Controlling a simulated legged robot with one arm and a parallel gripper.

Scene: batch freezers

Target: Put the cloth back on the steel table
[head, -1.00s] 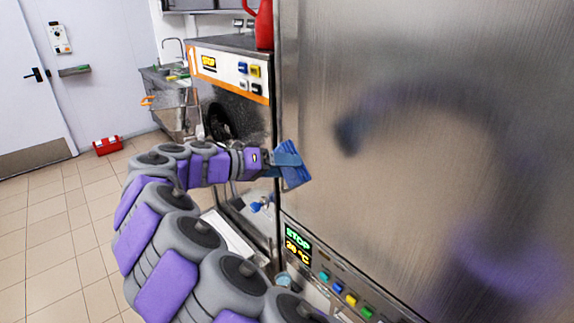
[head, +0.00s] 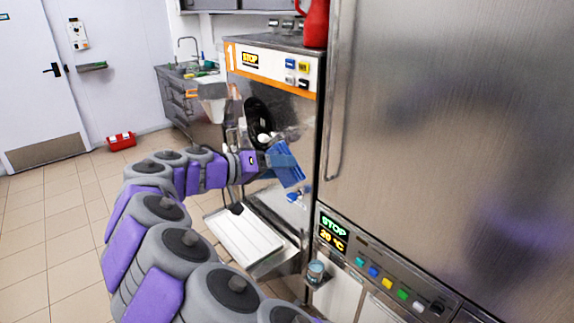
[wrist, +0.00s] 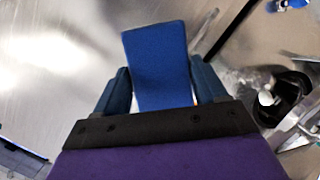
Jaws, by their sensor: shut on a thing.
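My gripper (head: 276,158) is shut on the blue cloth (head: 291,174) and holds it in the air in front of the batch freezer. In the wrist view the cloth (wrist: 157,62) sticks out flat between the two blue fingers of my gripper (wrist: 160,92). It touches nothing else that I can see. I cannot make out the steel table for certain in these views.
A steel freezer (head: 275,110) marked 1 stands behind my gripper, with a white tray (head: 242,238) low at its front. A tall steel cabinet (head: 430,120) fills the right. A sink unit (head: 205,118) stands at the back. A red toolbox (head: 121,141) lies on open tiled floor.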

